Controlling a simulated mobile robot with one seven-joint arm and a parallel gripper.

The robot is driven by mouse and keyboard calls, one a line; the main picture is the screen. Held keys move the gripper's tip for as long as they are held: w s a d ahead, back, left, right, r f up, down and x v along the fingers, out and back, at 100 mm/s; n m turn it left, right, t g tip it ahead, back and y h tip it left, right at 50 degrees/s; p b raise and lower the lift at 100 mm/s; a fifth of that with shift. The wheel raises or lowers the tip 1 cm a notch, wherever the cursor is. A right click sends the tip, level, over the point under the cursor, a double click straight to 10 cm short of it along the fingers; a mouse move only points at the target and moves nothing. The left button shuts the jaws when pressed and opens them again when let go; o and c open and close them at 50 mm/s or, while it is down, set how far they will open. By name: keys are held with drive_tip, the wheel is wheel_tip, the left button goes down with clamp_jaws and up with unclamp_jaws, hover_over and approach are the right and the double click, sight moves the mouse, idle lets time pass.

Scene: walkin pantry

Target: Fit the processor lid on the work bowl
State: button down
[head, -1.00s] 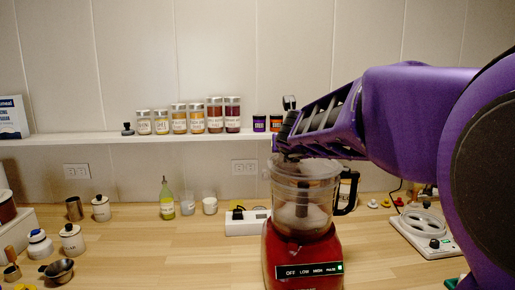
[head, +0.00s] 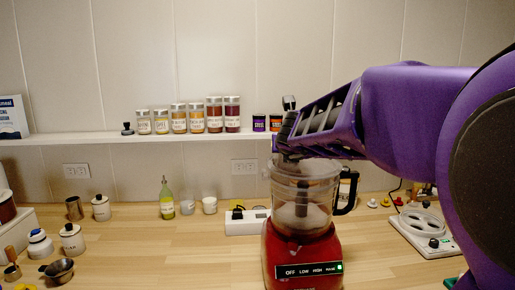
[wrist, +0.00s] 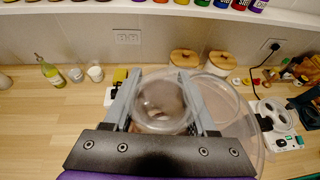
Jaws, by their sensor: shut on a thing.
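The food processor has a red base (head: 302,258) with a button strip on its front. Its clear work bowl (head: 318,212) stands upright on the base, with a dark handle at the right and a dark centre post inside. My gripper (head: 286,156) is at the bowl's top left. In the wrist view my gripper (wrist: 165,92) is shut on the clear feed tube of the processor lid (wrist: 163,112). A wide clear round rim shows to the right of the fingers. The lid is at the bowl's top; clear edges overlap, so I cannot tell whether it is seated.
A white power strip (head: 246,222) lies behind and left of the processor. A white appliance (head: 424,232) stands at the right. Jars, a green bottle (head: 167,200) and small cups stand at the left and back. A shelf (head: 70,139) of spice jars runs along the wall.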

drive_tip(key=shift+f+b, duration=0.95)
drive_tip(key=shift+f, duration=0.05)
drive_tip(key=shift+c, duration=0.6)
unclamp_jaws()
drive_tip(key=shift+s+r, duration=0.1)
drive_tip(key=shift+s, duration=0.05)
